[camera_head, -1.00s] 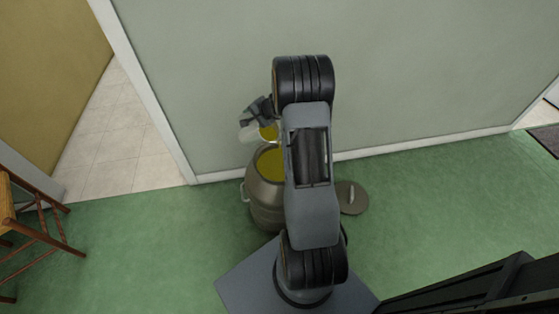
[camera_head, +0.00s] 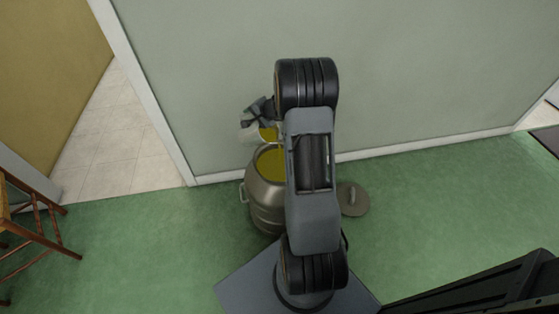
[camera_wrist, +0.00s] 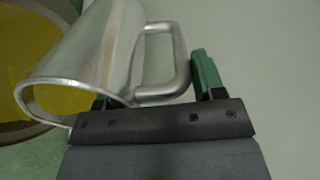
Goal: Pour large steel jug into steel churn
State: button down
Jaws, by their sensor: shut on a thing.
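The large steel jug (camera_wrist: 95,55) fills the upper left of the wrist view, tilted, with its rim towards the lower left and yellow-green liquid showing inside it. My gripper (camera_wrist: 155,90) is shut on the jug's handle, with a green finger on either side. In the head view the jug (camera_head: 249,134) is small and partly hidden by my gripper (camera_head: 259,109). The steel churn (camera_head: 262,205) stands upright and open on the floor below the jug, with yellow-green liquid inside. My arm hides the churn's right side. The churn's rim (camera_wrist: 50,12) also shows behind the jug in the wrist view.
A round lid (camera_head: 354,199) lies on the green floor right of the churn. The pale wall (camera_head: 420,70) is close behind. A wooden chair (camera_head: 35,225) stands at the far left, and a doorway with a tiled floor (camera_head: 115,145) opens at left.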

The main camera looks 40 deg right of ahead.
jog(key=shift+s+f+t+b, duration=0.2)
jog(key=shift+f+t+b, duration=0.25)
jog(key=shift+b, duration=1.4)
jog(key=shift+s+d+f+t+y+b, duration=0.15)
jog(key=shift+s+t+y+b, duration=0.3)
jog(key=shift+b, duration=0.9)
jog(key=shift+s+d+f+t+y+b, duration=0.15)
jog(key=shift+t+b, duration=0.45)
jog(key=shift+b, duration=0.7)
dwell(3.5)
